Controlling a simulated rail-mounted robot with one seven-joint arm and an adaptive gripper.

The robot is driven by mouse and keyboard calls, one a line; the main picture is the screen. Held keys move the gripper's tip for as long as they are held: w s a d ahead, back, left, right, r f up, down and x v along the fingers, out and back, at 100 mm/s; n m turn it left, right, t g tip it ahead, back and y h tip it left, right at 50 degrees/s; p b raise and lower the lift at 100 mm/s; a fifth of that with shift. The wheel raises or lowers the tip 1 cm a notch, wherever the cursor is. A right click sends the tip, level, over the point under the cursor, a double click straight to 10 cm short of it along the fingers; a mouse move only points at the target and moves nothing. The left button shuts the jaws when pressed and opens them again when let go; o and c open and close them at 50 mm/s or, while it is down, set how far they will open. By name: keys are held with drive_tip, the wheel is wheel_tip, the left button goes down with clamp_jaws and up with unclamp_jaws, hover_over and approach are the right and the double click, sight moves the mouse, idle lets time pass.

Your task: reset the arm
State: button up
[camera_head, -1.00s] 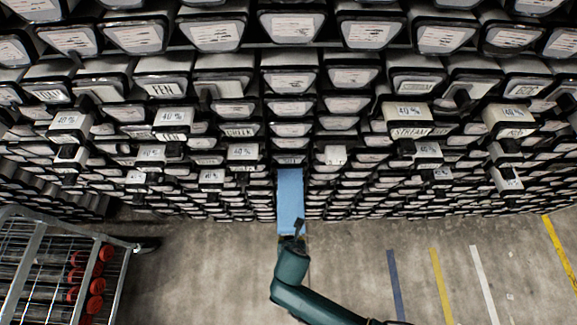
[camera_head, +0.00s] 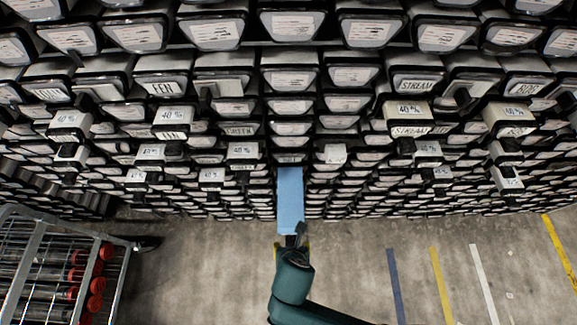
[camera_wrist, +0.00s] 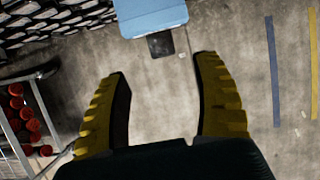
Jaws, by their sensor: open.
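My gripper (camera_wrist: 162,92) shows in the wrist view with its two yellow-and-black fingers spread apart and nothing between them. In the head view my gripper (camera_head: 291,243) is at the end of my dark green arm, just below a blue box-like piece (camera_head: 290,200) that sticks out from the rack. The blue piece also shows in the wrist view (camera_wrist: 150,15), beyond the fingertips and apart from them. A dark square part hangs at its near end.
A rack of stacked trays with labelled ends (camera_head: 290,80) fills the upper head view. A wire cart (camera_head: 60,265) with red-capped tubes stands at the lower left. Blue, yellow and white floor stripes lie at the right. The floor (camera_head: 200,270) between is clear.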

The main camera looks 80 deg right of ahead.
drive_tip(key=shift+v, duration=1.25)
drive_tip(key=shift+w, duration=0.1)
